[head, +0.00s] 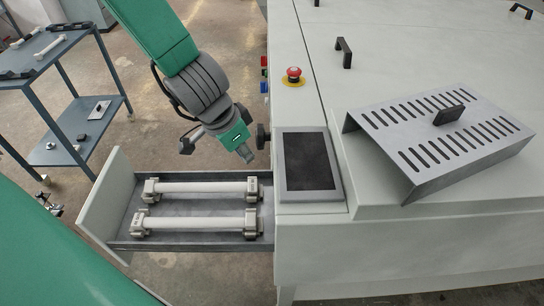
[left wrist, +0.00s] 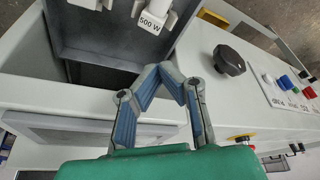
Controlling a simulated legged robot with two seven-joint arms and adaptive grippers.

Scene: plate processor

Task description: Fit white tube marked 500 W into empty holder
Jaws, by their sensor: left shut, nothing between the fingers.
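Two white tubes lie side by side in the open drawer (head: 188,243), in the head view. The back tube (head: 200,187) and the front tube (head: 195,223) each rest between a pair of pale end holders. A white part (left wrist: 152,22) with a "500 W" label shows inside the drawer at the top of the left wrist view. I cannot tell which tube it belongs to. My left gripper (head: 246,155) is shut and empty, above and behind the drawer's right end, beside the machine. It also shows in the left wrist view (left wrist: 170,72). My right gripper is out of view.
A blue cart (head: 80,122) at the left has another white tube (head: 50,47) on its top shelf. The machine bears a red stop button (head: 293,75), a dark panel (head: 307,161) and a slotted metal cover (head: 440,135). A black knob (left wrist: 229,60) sits close to my left gripper.

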